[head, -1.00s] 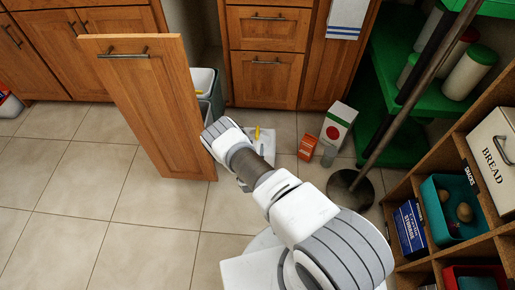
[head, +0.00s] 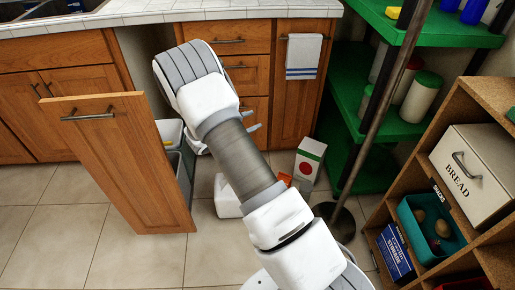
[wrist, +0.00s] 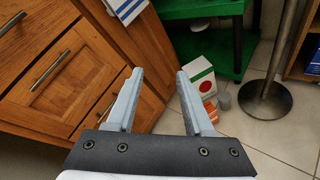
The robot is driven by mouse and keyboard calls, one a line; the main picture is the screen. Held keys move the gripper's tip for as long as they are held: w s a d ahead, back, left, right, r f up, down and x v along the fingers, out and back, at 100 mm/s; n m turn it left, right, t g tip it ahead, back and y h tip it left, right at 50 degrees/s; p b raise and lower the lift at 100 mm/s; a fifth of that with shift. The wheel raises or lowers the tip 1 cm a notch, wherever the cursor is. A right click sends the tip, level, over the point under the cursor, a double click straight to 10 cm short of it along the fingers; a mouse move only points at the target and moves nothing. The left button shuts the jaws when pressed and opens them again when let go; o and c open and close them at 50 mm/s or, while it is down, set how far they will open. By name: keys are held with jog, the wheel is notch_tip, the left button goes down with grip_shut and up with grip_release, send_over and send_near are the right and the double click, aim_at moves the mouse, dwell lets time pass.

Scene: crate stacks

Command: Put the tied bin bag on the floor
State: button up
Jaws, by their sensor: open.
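My gripper (wrist: 160,74) is open in the wrist view, with nothing between its fingers. It points toward the cabinet fronts and the floor corner beside the green shelf. In the head view my arm covers much of the middle. A white object (head: 228,197) is on the floor beside my arm, partly hidden by it. I cannot tell whether it is the tied bin bag. The pull-out bin unit (head: 118,165) stands open, with a bin (head: 172,133) behind its wooden front. A small yellow patch shows at the bin; its contents are mostly hidden. The tiled floor (head: 60,235) is bare at the left.
A white box with a red dot (head: 309,160) and a small orange box (head: 285,179) stand on the floor. A metal pole on a round base (head: 343,225) is at right. The green shelf (head: 360,160) and wooden shelf (head: 395,285) bound the right side.

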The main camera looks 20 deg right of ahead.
jog(key=s+r+m+g+y, duration=0.5)
jog(key=s+r+m, duration=0.6)
jog(key=s+r, duration=0.7)
jog(key=s+a+r+m+t+y, duration=0.2)
jog(key=s+a+r+m+y, duration=0.1)
jog(key=s+a, duration=0.3)
jog(key=s+a+r+m+t+y, duration=0.1)
jog(key=s+a+r+m+y, duration=0.2)
jog(key=s+a, duration=0.4)
jog(key=s+r+y, duration=0.1)
jog(key=s+r, duration=0.1)
jog(key=s, duration=0.2)
jog(key=shift+s+t+y, duration=0.3)
jog(key=shift+t+y, duration=0.1)
jog(key=shift+r, duration=0.1)
notch_tip(320, 180, up, 26)
jog(key=p, duration=2.6)
